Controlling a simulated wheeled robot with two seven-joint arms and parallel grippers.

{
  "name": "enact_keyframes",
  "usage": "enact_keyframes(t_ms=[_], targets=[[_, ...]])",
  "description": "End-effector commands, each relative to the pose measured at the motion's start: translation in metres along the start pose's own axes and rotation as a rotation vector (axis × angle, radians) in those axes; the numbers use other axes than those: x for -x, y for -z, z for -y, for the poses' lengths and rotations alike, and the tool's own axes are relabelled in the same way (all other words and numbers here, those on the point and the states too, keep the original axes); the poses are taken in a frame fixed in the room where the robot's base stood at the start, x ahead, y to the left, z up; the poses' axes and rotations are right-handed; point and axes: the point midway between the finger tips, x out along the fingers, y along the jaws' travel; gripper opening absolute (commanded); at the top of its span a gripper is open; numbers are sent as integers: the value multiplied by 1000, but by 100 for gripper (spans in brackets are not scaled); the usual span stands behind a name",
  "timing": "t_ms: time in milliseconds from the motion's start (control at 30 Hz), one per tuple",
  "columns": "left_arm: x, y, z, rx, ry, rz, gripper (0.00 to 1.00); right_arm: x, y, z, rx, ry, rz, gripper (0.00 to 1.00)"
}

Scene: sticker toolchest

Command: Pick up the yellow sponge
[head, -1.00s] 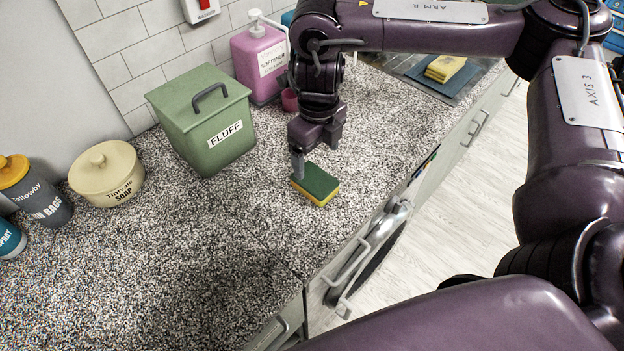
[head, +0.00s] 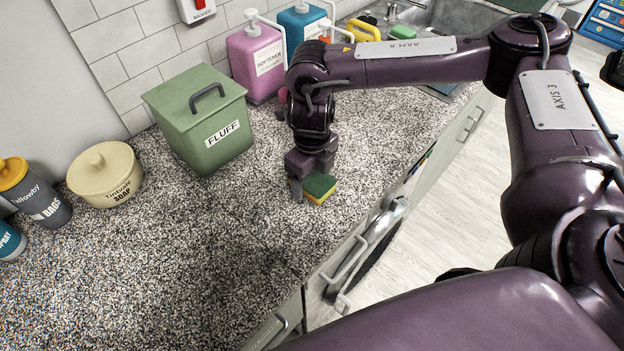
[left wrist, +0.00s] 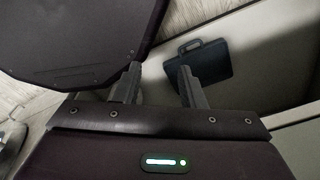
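A sponge (head: 321,188) with a green top and yellow underside lies on the speckled counter near its front edge. My right gripper (head: 299,192) points down at it. One grey finger shows beside the sponge's left end, and the gripper's body covers part of the sponge. The other finger is hidden, so I cannot tell whether the gripper holds the sponge. My left gripper (left wrist: 158,84) shows only in the left wrist view, its two fingers apart with nothing between them.
A green FLUFF bin (head: 200,122) stands left of my right arm. A cream soap pot (head: 105,173) is further left. Pink (head: 257,62) and blue (head: 302,28) pump bottles stand behind. A dark case (left wrist: 204,62) shows beyond my left gripper. The front-left counter is clear.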

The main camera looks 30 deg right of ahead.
Motion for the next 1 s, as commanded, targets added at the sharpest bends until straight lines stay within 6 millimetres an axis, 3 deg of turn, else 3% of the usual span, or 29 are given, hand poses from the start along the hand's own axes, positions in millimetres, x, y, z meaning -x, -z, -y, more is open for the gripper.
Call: enact_keyframes(t_ms=[33, 267, 733, 867, 1000], targets=[[0, 0, 0, 0, 1, -1, 36, 0, 0, 0, 0, 0, 0, 68], [0, 1, 1, 0, 2, -1, 36, 0, 0, 0, 0, 0, 0, 37], [-2, 1, 2, 1, 2, -2, 36, 8, -1, 0, 0, 0, 3, 37], [-5, 1, 2, 1, 2, -2, 36, 23, -1, 0, 1, -1, 4, 37], [-6, 1, 2, 1, 2, -2, 36, 52, -2, 0, 1, 1, 7, 37]])
